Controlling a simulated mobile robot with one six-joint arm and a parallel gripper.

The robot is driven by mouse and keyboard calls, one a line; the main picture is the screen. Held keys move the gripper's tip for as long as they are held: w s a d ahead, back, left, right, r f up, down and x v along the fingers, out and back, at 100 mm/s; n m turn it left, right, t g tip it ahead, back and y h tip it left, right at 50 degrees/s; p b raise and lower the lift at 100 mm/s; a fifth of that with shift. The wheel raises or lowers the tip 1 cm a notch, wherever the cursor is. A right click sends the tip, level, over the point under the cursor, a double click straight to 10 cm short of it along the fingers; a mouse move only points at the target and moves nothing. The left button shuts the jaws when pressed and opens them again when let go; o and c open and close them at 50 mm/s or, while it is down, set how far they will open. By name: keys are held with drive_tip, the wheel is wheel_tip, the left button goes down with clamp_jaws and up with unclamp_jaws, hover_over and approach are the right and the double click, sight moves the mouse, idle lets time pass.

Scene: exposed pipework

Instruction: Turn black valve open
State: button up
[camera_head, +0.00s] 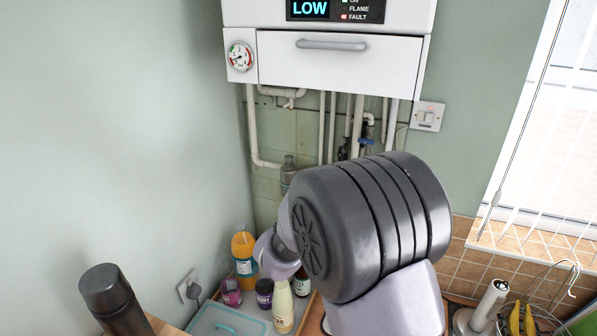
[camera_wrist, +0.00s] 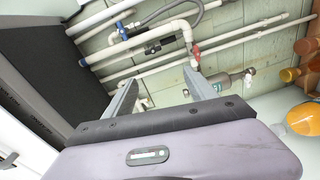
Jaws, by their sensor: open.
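The black valve (camera_wrist: 153,48) shows in the wrist view as a small dark part on the pipework, just beyond my fingertips. It is small there, and I cannot tell its handle's angle. In the head view a dark part (camera_head: 343,153) among the pipes under the boiler looks like the same valve, partly hidden by my arm. My gripper (camera_wrist: 160,76) is open and empty in the wrist view, its two fingers spread and pointing towards the pipes. The fingers look apart from the valve. My gripper is hidden behind my arm in the head view.
A red valve handle (camera_wrist: 196,55) sits close to my right fingertip in the picture. Blue valves (camera_wrist: 120,30) are on nearby pipes. The white boiler (camera_head: 340,62) hangs above. Bottles, including an orange one (camera_head: 243,252), stand on the counter below. A grey bottle-shaped part (camera_wrist: 232,81) is right of the fingers.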

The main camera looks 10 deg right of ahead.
drive_tip(key=s+a+f+m+g+y+b, duration=0.1)
drive_tip(key=s+a+f+m+y+b, duration=0.35)
drive_tip(key=s+f+b, duration=0.35)
drive_tip(key=s+a+f+m+g+y+b, duration=0.25)
drive_tip(key=s+f+y+b, duration=0.35)
drive_tip(key=b, duration=0.4)
drive_tip(key=s+a+f+m+g+b, duration=0.1)
drive_tip(key=s+f+m+b, duration=0.3)
drive_tip(key=s+f, duration=0.5)
drive_tip(key=s+f+m+g+b, duration=0.3)
drive_tip(key=s+f+b, duration=0.5)
drive_tip(key=s, duration=0.7)
drive_tip(key=shift+s+a+f+m+g, duration=0.15)
drive_tip(key=shift+a+f+m+g, duration=0.25)
drive_tip(key=shift+f+g, duration=0.5)
